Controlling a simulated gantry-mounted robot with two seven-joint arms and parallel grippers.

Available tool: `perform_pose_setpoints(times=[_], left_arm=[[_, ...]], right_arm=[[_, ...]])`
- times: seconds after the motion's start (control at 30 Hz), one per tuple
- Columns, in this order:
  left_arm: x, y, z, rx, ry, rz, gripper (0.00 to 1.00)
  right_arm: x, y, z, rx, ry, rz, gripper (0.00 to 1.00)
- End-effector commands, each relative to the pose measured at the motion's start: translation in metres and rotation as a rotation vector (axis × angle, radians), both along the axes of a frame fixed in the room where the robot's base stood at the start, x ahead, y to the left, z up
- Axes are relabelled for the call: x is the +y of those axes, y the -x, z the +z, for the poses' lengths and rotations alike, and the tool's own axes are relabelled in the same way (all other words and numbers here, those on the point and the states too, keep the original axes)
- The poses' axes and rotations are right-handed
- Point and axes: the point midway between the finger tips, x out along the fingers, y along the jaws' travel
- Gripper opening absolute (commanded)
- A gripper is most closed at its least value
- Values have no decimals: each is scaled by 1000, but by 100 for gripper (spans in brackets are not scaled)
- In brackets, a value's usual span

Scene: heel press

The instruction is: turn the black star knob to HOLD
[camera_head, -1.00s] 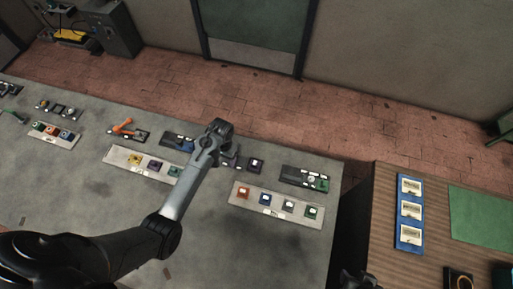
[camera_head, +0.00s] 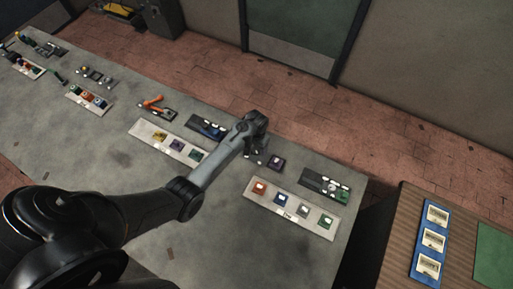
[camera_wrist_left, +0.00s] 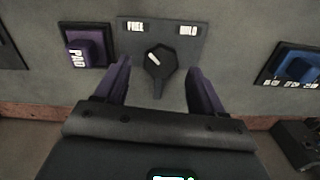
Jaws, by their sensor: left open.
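The black star knob (camera_wrist_left: 158,72) stands on a dark plate (camera_wrist_left: 190,45) labelled FREE at left and HOLD at right in the left wrist view. Its white pointer mark tilts up and left, toward FREE. My left gripper (camera_wrist_left: 159,68) is open, with one purple-grey finger on each side of the knob and visible gaps between. I cannot tell how deep the fingers reach. In the head view my left gripper (camera_head: 256,138) is over the far side of the grey table and hides most of the knob's plate. My right gripper is not in view.
A purple PAD button (camera_wrist_left: 88,47) is left of the knob plate, and a blue switch unit (camera_wrist_left: 298,66) is to its right. A strip of coloured buttons (camera_head: 291,207) lies nearer on the table (camera_head: 270,245). The near table area is mostly clear.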

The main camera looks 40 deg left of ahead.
Motion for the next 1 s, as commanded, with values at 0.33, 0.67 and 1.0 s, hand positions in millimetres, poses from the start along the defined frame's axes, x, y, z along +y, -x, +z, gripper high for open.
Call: perform_pose_setpoints(times=[0.33,0.67,1.0], left_arm=[[0,0,-15,-1,0,0,69],[0,0,-15,-1,0,0,46],[0,0,-15,0,0,0,0]], right_arm=[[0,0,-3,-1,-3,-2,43],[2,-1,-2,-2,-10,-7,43],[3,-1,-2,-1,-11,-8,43]])
